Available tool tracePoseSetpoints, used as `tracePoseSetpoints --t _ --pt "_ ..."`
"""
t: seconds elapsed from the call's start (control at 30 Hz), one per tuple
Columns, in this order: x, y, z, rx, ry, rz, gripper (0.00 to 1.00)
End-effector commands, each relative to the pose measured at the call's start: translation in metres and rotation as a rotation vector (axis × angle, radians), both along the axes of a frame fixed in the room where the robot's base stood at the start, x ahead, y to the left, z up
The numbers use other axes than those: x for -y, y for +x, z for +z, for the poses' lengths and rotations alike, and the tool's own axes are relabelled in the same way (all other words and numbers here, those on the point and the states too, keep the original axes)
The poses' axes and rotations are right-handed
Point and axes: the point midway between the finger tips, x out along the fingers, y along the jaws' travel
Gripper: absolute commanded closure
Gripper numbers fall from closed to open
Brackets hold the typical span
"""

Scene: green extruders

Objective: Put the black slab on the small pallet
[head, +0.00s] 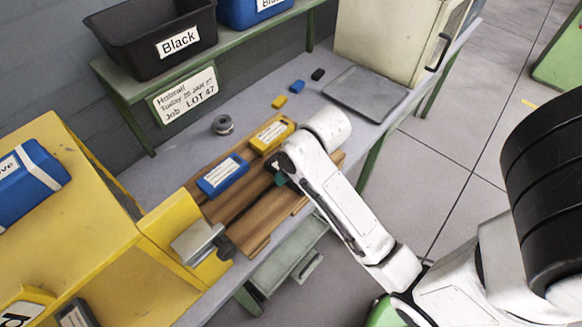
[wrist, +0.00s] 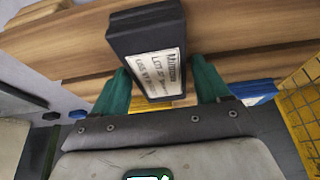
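The black slab (wrist: 145,38) has a white printed label and shows in the wrist view between the two green fingers of my gripper (wrist: 160,75). Both fingertips sit close against its sides, with no clear gap there, so the gripper looks shut on it. In the head view my arm hides the slab, and one green finger of my gripper (head: 280,180) shows over the small wooden pallet (head: 238,206). The pallet's boards also show behind the slab in the wrist view (wrist: 60,45). Whether the slab touches the boards cannot be told.
A blue slab (head: 222,175) and a yellow slab (head: 271,134) lie on the pallet. Behind are a grey roll (head: 222,125), small coloured pieces (head: 297,87) and a grey plate (head: 365,94). A yellow machine (head: 80,220) stands left.

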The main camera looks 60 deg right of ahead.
Motion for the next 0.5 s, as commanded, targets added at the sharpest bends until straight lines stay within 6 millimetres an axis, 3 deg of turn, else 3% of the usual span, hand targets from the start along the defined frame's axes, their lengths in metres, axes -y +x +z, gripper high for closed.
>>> tracePoseSetpoints --t 0.17,0.5 --pt "0.0001 0.0003 0.0003 0.001 0.0 0.0 0.09" --pt "-0.0004 -0.0019 0.0085 0.004 -0.002 0.0 0.09"
